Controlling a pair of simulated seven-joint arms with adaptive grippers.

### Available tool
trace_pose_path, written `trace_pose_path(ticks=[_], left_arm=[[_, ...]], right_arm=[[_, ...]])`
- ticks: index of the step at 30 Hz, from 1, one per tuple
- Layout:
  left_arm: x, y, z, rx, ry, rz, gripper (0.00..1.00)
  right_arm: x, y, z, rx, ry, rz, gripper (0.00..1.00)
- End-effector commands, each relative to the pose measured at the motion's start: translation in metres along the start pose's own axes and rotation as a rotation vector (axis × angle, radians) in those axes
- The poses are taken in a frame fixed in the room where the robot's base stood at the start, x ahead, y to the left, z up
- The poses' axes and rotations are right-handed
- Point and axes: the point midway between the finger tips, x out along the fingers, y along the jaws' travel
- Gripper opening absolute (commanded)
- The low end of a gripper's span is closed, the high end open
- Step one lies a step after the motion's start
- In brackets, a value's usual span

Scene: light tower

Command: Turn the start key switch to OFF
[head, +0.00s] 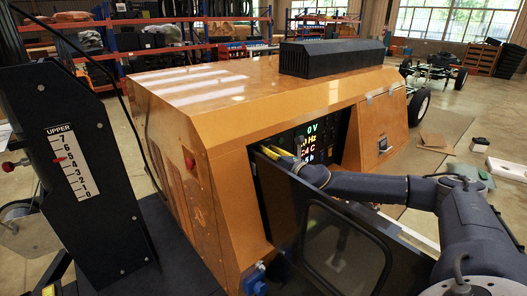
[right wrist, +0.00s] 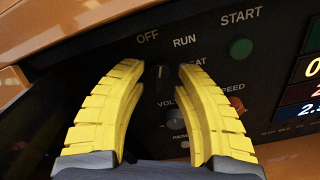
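The start key switch (right wrist: 157,77) is a small dark knob on the black control panel (right wrist: 262,75) in the right wrist view. The labels OFF and RUN stand above it, and a partly covered label ending in "EAT" is at its right. Which label it points to is too dark to tell. My right gripper (right wrist: 161,66) has its two yellow ribbed fingers apart, one on each side of the switch, with a gap visible between them. In the head view my right gripper (head: 276,153) reaches in at the panel's left part, and the switch is hidden. My left gripper is not in view.
A green button (right wrist: 240,48) labelled START is right of the switch, and other knobs sit below. The panel is recessed in the orange generator housing (head: 250,110). An open dark door with a window (head: 335,245) stands in front, below my right arm.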

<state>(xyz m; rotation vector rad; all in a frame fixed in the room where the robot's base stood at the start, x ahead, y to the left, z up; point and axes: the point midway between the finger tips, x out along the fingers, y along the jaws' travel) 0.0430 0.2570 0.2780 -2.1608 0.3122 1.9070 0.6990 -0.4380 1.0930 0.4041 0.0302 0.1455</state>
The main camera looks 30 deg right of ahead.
Motion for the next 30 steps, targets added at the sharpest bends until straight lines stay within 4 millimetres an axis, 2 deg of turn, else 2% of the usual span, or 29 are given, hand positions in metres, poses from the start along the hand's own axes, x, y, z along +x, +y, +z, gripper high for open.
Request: trace_pose_path(ticks=[7,20,28,30], left_arm=[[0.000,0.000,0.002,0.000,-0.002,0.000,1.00],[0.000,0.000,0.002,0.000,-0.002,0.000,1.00],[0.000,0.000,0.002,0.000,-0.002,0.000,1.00],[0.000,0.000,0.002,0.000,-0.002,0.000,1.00]], right_arm=[[0.016,0.001,0.000,0.000,0.000,0.001,0.31],[0.019,0.001,0.000,0.000,0.000,0.001,0.32],[0.019,0.001,0.000,0.000,0.000,0.001,0.00],[0.019,0.000,0.001,-0.001,-0.001,0.001,0.00]])
